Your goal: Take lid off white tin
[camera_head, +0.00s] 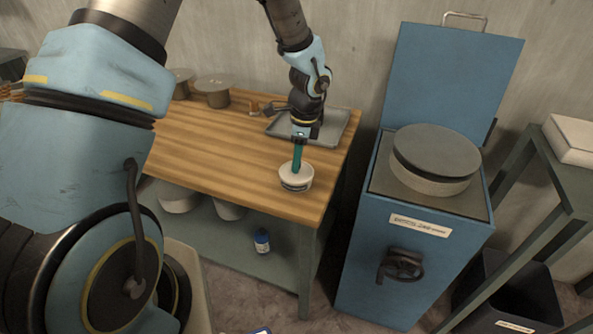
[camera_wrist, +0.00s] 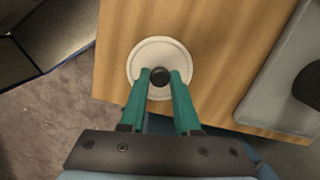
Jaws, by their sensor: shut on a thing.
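The white tin (camera_head: 295,184) stands upright on the wooden table near its front right corner, with a dark band or label on its side. Its round white lid (camera_head: 299,168) is on top, seen from above in the wrist view (camera_wrist: 142,62) with a dark round knob (camera_wrist: 160,77) at its middle. My gripper (camera_head: 296,169) points down over the tin. In the wrist view its two green fingers (camera_wrist: 160,80) are closed on the knob, one on each side. The tin's body is hidden under the lid in the wrist view.
The wooden table (camera_head: 215,150) is clear to the left of the tin. A grey tray (camera_head: 338,126) lies behind it, and lidded pots (camera_head: 212,92) stand at the back left. A blue cabinet (camera_head: 385,255) with a round drum (camera_head: 432,165) on top stands right, across a gap.

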